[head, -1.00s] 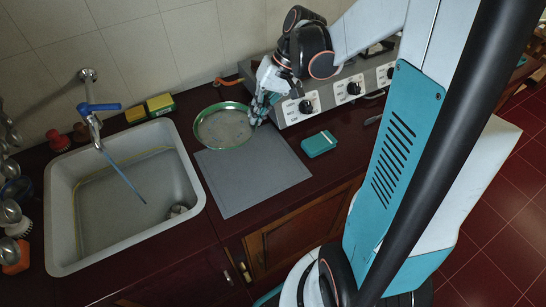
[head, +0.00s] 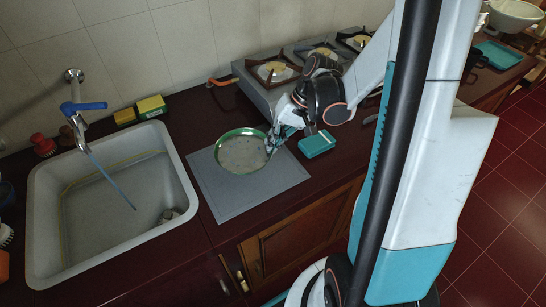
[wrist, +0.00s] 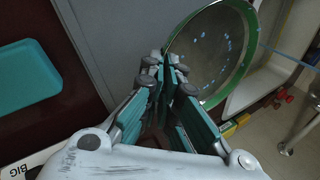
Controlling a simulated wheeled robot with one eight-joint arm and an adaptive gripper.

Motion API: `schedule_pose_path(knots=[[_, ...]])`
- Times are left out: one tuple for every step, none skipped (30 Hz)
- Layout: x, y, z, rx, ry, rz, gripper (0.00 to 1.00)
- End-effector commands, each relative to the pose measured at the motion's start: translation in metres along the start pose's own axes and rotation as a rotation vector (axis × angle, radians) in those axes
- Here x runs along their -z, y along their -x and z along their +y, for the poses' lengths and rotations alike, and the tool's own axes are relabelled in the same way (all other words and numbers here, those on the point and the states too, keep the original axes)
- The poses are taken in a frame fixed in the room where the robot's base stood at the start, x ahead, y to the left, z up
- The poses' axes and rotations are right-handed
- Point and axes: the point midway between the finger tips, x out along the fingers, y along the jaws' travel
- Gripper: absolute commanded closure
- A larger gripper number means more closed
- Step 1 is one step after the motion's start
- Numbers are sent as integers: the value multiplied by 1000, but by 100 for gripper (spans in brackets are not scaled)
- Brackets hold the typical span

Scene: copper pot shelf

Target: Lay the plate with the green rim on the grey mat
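The plate with the green rim (head: 242,153) is over the back middle part of the grey mat (head: 235,200). My gripper (head: 271,146) is at the plate's right edge. In the wrist view, my fingertips (wrist: 172,66) are closed together on the near rim of the plate (wrist: 208,50), which extends away from them. The plate seems held a little above the mat; the exact gap cannot be told. The mat also shows in the wrist view (wrist: 105,35), to the left of the plate.
A teal box (head: 317,144) lies right of the mat, close to my gripper. The stove (head: 262,95) stands behind it. The sink (head: 45,215) with its blue-handled tap (head: 82,107) is on the left. Sponges (head: 151,106) lie behind the sink. The mat's front half is clear.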

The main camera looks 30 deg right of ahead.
Motion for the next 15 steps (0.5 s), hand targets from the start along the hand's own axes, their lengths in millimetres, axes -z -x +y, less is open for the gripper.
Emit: schedule_pose_path(knots=[[0,-6,3,0,0,0,100],[0,-8,4,0,0,0,100],[0,-9,5,0,0,0,100],[0,-10,5,0,0,0,100],[0,-11,6,0,0,0,100],[0,-13,7,0,0,0,100],[0,-15,8,0,0,0,100],[0,-18,9,0,0,0,100],[0,-23,12,0,0,0,100],[0,-27,14,0,0,0,100],[0,-32,17,0,0,0,100],[1,-37,20,0,0,0,100],[0,-41,22,0,0,0,100],[0,-44,23,0,0,0,100],[1,-47,25,0,0,0,100]])
